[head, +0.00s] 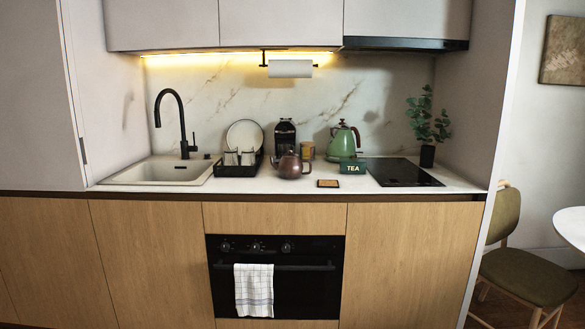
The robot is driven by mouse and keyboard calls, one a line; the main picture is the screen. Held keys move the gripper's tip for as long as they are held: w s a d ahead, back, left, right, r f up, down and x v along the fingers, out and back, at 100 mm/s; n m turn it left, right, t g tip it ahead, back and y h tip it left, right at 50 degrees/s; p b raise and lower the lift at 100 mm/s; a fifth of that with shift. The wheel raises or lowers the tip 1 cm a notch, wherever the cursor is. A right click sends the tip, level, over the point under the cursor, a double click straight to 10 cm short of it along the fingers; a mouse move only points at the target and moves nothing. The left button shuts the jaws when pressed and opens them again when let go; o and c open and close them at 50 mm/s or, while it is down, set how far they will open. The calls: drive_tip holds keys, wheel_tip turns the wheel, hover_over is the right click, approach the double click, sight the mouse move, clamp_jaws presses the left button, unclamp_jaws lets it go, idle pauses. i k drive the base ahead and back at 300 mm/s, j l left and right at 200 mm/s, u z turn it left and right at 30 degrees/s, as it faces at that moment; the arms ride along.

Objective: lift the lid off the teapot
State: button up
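A brown teapot (290,167) stands on the white counter near its middle, between the black dish rack and the small wooden coaster. Its lid (290,154) appears to sit on top of it; the details are small. My gripper is not in view.
A dish rack (237,168) with a plate and glasses stands left of the teapot. A coffee machine (285,137) is behind it. A coaster (328,183), green TEA box (353,166), green kettle (343,141) and black hob (403,172) lie rightward. The sink (165,171) is far left.

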sight(290, 155)
drive_tip(key=i+l+u, duration=0.15)
drive_tip(key=i, duration=0.5)
drive_tip(key=i+l+u, duration=0.1)
drive_tip(key=i, duration=0.6)
